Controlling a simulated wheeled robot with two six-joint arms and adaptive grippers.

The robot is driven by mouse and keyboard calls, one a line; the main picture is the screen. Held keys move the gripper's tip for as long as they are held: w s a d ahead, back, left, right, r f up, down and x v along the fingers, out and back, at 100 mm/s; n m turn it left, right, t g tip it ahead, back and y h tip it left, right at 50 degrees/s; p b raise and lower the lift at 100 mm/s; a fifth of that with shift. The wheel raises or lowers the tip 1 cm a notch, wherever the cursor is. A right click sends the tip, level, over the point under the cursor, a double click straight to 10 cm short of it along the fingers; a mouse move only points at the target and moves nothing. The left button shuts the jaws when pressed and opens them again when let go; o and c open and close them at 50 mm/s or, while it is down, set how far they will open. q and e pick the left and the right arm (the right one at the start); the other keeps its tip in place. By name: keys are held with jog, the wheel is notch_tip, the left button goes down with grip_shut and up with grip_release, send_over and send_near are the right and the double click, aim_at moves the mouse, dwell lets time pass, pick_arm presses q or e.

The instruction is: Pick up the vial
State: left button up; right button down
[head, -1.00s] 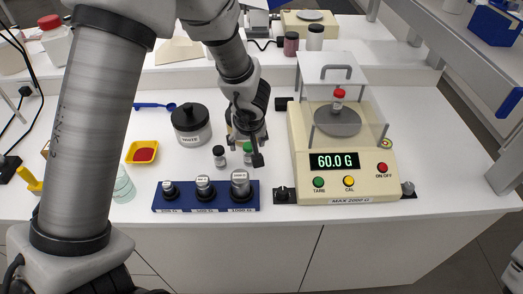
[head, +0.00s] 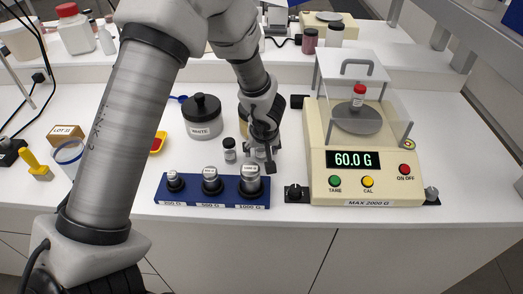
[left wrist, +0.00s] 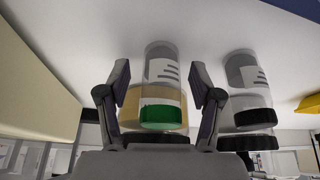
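My left gripper (head: 262,152) is low over the bench, between the weight rack and the white-label jar on one side and the balance on the other. In the left wrist view it (left wrist: 161,92) is open, with one finger on each side of a clear vial with a green cap (left wrist: 160,112); gaps show beside the vial. The gripper mostly hides this vial in the head view. A black-capped vial (head: 230,150) stands just left of it, also in the left wrist view (left wrist: 248,90). A red-capped vial (head: 358,96) is on the balance pan. My right gripper is not in view.
The balance (head: 325,190) reads 60.0 G and has a clear shield. A blue rack (head: 235,203) with metal weights stands in front of the vials. A jar marked WHITE (head: 203,120) is behind left. A tan-labelled jar (left wrist: 182,97) is close behind the green-capped vial.

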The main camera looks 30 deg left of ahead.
pick_arm(q)
jog(key=shift+s+r, duration=0.1)
jog(key=shift+s, duration=0.05)
jog(key=c, duration=1)
jog(key=shift+c, duration=0.2)
